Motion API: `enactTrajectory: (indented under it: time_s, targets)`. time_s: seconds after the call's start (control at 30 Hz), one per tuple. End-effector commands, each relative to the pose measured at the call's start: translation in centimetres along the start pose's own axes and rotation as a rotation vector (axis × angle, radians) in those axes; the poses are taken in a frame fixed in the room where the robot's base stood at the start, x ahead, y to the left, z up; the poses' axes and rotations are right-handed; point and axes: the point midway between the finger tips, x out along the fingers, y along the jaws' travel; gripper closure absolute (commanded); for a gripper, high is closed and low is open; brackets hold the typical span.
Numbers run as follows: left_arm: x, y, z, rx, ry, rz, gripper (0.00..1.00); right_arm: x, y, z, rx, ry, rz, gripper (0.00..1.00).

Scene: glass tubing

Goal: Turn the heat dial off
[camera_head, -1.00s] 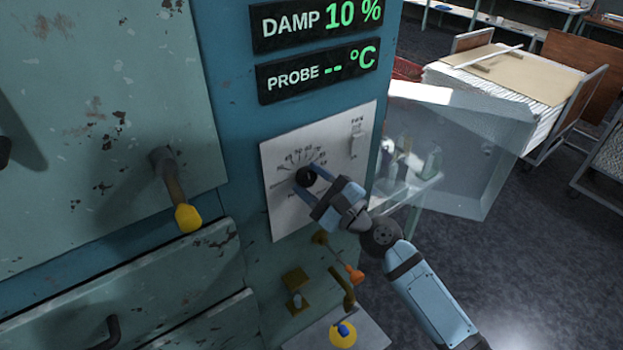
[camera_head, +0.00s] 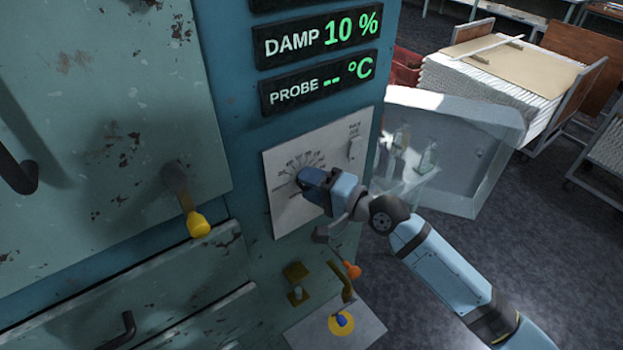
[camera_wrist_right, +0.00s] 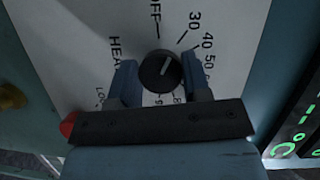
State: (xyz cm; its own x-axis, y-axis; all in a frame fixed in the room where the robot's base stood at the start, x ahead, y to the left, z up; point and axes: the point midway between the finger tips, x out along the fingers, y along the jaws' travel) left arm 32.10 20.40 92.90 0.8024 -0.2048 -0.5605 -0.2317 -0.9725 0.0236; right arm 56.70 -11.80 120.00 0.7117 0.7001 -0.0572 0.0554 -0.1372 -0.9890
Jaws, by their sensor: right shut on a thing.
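The heat dial (camera_wrist_right: 160,70) is a round black knob with a short pale mark, on a white panel (camera_head: 287,216) with printed numbers. In the head view the gripper (camera_head: 307,180) covers most of the dial. My left gripper is not in view.
Displays reading DAMP 10 % (camera_head: 318,36) and PROBE (camera_head: 318,82) sit above the panel. Orange-tipped (camera_head: 353,271) and yellow-ended (camera_head: 199,224) handles stick out nearby. A translucent box (camera_head: 470,150) stands to the right.

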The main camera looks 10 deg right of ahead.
Motion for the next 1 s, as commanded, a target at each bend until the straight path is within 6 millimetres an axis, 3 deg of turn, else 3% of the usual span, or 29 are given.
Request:
enactTrajectory:
  time_s: [0.5,1.0]
  targets:
    - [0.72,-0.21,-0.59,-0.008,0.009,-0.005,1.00,0.02,-0.05,0.05,-0.382,-0.001,0.158,0.80]
    - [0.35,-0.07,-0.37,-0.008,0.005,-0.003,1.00,0.02,-0.06,0.04,-0.502,0.000,0.208,0.80]
